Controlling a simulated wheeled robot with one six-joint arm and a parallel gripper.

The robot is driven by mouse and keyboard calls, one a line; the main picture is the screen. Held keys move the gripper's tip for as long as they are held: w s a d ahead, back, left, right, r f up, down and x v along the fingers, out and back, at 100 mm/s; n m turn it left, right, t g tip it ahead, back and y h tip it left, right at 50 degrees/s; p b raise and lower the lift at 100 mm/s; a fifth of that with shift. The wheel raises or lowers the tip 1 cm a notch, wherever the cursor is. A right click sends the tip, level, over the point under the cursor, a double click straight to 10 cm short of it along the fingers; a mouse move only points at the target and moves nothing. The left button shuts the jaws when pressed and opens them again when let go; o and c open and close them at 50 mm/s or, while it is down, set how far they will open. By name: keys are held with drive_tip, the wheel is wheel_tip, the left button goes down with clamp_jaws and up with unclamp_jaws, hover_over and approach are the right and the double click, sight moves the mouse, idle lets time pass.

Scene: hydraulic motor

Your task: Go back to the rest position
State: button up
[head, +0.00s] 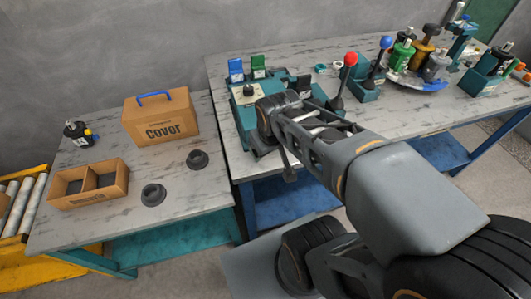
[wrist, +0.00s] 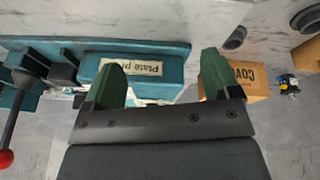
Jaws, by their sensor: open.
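My arm reaches from the lower right over the tables in the head view, with its wrist end above the teal fixture (head: 240,112). My gripper (wrist: 160,76) shows in the wrist view with its two green fingers wide apart and nothing between them. Behind the fingers is a teal block with a white label (wrist: 134,68) reading "Plate pr…", partly covered by a finger. The fingers look apart from it, but I cannot tell the distance. The fingertips cannot be made out in the head view.
The left table holds a "Cover" box (head: 162,118), a two-compartment cardboard box (head: 88,187), a small black part (head: 77,132) and two dark rings (head: 153,194). Red-knobbed (head: 350,60) and blue-knobbed (head: 386,43) levers stand right of the fixture. A carousel (head: 415,80) stands farther right.

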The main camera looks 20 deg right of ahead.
drive_tip(key=shift+s+a+f+m+g+y, duration=0.15)
drive_tip(key=shift+s+a+m+g+y, duration=0.25)
drive_tip(key=shift+s+a+m, duration=0.5)
drive_tip(key=shift+a, duration=0.2)
